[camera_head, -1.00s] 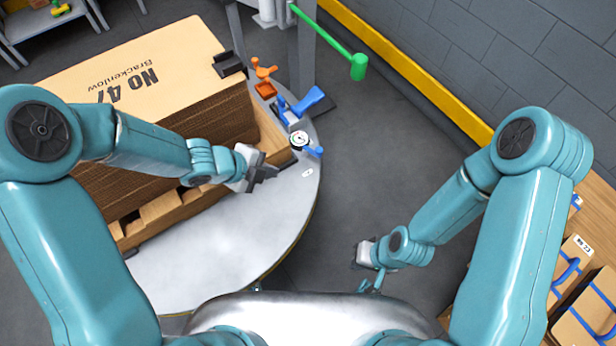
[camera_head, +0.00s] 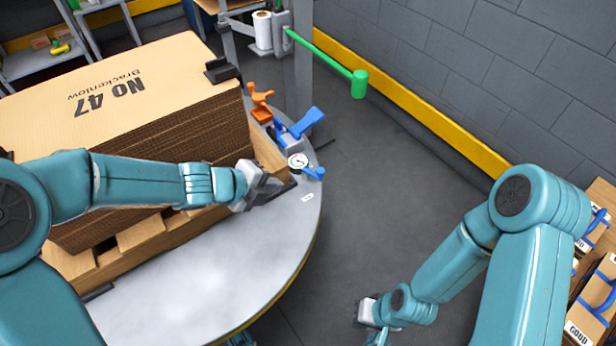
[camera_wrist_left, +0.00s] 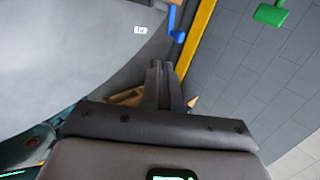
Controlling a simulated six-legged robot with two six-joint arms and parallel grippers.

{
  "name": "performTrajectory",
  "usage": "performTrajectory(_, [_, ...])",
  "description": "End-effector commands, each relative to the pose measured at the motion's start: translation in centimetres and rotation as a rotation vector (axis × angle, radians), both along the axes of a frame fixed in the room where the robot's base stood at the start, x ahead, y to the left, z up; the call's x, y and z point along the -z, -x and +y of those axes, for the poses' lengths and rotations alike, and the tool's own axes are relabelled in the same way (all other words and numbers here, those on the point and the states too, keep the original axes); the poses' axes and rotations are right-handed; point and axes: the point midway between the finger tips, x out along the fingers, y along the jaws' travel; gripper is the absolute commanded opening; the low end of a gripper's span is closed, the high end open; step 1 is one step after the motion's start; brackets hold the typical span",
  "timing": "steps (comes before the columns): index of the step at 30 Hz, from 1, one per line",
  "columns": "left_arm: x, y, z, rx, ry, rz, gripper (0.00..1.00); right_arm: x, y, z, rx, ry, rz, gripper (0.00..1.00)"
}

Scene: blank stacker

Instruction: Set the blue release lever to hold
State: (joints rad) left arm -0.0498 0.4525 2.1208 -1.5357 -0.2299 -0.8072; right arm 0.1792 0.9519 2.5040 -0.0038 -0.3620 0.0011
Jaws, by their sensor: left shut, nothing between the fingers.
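A blue lever (camera_head: 306,123) with a broad paddle slants up from a bracket at the round table's edge. A smaller blue lever (camera_head: 315,173) sits beside a white dial, nearer me. A blue lever (camera_wrist_left: 177,24) at the table's edge in the left wrist view appears to be the smaller one. I cannot tell which is the release lever or read its setting. My left gripper (camera_head: 282,188) is shut and empty, left of and below the smaller lever, apart from it. Its fingers (camera_wrist_left: 163,70) point toward the table's edge. My right gripper (camera_head: 362,313) hangs low, its jaws unclear.
A tall stack of cardboard blanks (camera_head: 150,90) stands on the round grey table (camera_head: 190,285). An orange lever (camera_head: 260,97) is behind the blue ones. A green-headed bar (camera_head: 359,84) juts out from a post. Open floor lies right of the table.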

Motion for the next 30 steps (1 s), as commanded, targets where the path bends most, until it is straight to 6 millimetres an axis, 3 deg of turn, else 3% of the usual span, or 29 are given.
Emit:
performTrajectory(5, [2.0, -0.9, -1.2, 0.003, 0.0, 0.002, 0.0, 1.5, -0.2, -0.2, 0.009, 0.002, -0.003, 0.0])
performTrajectory(16, [7.3, -4.8, -5.2, 0.002, 0.0, 0.001, 0.0, 4.6, -0.9, -0.9, 0.037, 0.007, -0.017, 0.0])
performTrajectory(21, [6.5, -6.7, -7.0, 0.004, -0.001, -0.001, 0.0, 3.0, -0.8, -0.7, 0.029, 0.006, -0.013, 0.0])
performTrajectory(30, [6.7, -7.7, -7.9, 0.0, 0.0, 0.0, 0.0, 2.7, -0.6, -0.6, 0.023, 0.004, -0.01, 0.0])
